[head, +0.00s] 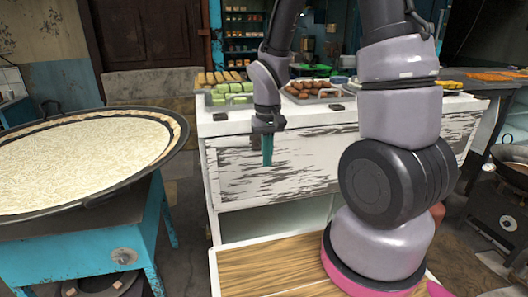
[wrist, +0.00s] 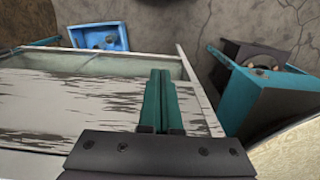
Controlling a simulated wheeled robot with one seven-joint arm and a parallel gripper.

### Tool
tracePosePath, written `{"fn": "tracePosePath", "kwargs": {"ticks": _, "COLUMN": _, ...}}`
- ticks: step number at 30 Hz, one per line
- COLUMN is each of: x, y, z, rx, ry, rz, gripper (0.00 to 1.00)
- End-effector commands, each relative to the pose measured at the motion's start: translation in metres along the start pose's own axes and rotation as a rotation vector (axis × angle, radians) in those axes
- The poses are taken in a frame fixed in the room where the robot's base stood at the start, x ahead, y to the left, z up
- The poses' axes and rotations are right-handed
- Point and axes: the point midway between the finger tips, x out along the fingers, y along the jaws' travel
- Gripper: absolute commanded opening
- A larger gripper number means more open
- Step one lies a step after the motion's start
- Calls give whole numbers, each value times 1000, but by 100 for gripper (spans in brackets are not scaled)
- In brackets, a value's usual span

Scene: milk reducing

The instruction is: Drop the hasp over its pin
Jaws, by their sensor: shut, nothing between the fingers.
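My gripper (head: 267,150) hangs fingers-down in front of the white, peeling front panel (head: 310,165) of the counter in the head view. Its teal fingers are shut together with nothing between them. The wrist view shows the same closed fingers (wrist: 162,105) across the peeling panel (wrist: 90,105). Two small dark fittings sit along the counter's top front edge in the head view: one at left (head: 220,117) and one at right (head: 336,107). They are too small for me to tell whether either is the hasp or its pin. Neither is clear in the wrist view.
A wide pan of milk (head: 85,155) stands on a blue stove (head: 110,250) at left. Trays of green sweets (head: 230,93) and brown sweets (head: 312,90) stand on the counter behind my gripper. A wooden board (head: 270,270) lies below the panel. A dark wok (head: 512,165) is at right.

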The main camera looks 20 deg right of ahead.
Motion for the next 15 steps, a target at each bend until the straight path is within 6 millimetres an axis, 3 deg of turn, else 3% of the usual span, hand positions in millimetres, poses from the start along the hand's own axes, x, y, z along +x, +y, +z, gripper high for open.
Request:
{"fn": "tracePosePath", "kwargs": {"ticks": 6, "x": -1, "y": 0, "z": 32, "rx": -1, "ry": 1, "rz": 0, "gripper": 0}}
{"fn": "tracePosePath", "kwargs": {"ticks": 15, "x": 0, "y": 0, "z": 41, "rx": -1, "ry": 1, "rz": 0, "gripper": 0}}
